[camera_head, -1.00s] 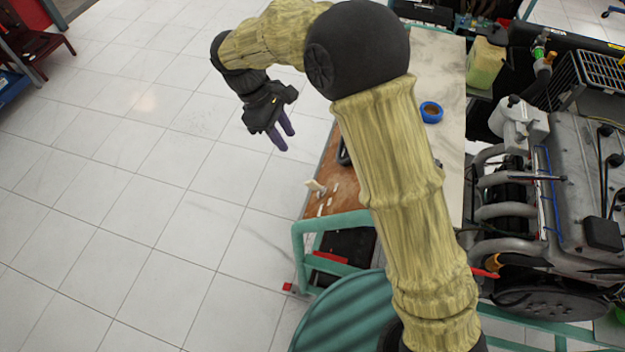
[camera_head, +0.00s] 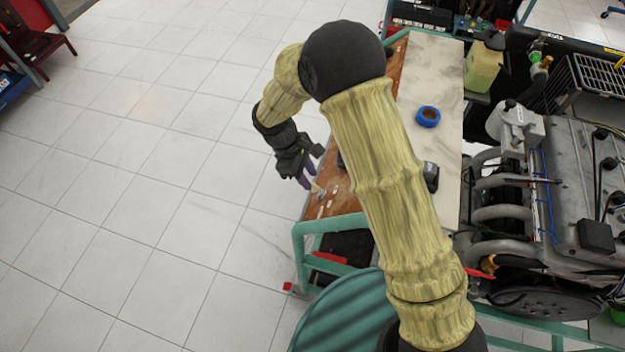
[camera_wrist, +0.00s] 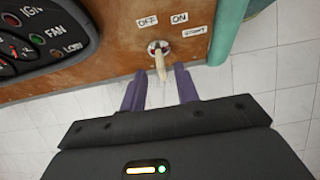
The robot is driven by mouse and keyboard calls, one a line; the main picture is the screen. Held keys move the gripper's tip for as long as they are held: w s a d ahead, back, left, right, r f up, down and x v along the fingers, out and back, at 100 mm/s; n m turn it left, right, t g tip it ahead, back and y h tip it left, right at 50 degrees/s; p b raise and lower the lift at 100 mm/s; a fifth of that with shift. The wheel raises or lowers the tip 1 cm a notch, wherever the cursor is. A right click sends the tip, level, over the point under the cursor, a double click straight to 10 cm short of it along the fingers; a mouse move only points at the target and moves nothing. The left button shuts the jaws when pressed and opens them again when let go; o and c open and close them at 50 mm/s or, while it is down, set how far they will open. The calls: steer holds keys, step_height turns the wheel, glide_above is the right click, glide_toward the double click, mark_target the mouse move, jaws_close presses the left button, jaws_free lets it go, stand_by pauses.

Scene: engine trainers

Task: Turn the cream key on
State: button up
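The cream key (camera_wrist: 161,66) stands in a round metal switch on a brown wooden panel (camera_wrist: 115,50) in the wrist view. Labels OFF, ON and START surround the switch; the key's handle points down in the picture, toward my gripper. My gripper (camera_wrist: 160,88) is open, its two purple fingers apart with the key's end between or just beyond their tips. I cannot tell whether either finger touches it. In the head view my gripper (camera_head: 311,178) is beside the panel's left edge, and the cream key (camera_head: 316,188) shows small at the fingertips.
A gauge cluster (camera_wrist: 40,35) is left of the switch in the wrist view. A teal frame tube (camera_wrist: 228,30) stands close on the right. In the head view, the engine (camera_head: 570,190) and a blue tape roll (camera_head: 428,117) are to the right. Open tiled floor lies left.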

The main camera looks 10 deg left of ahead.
mark_target(312, 182)
steer(key=shift+x, duration=1.85)
steer(key=shift+c, duration=0.2)
jaws_close()
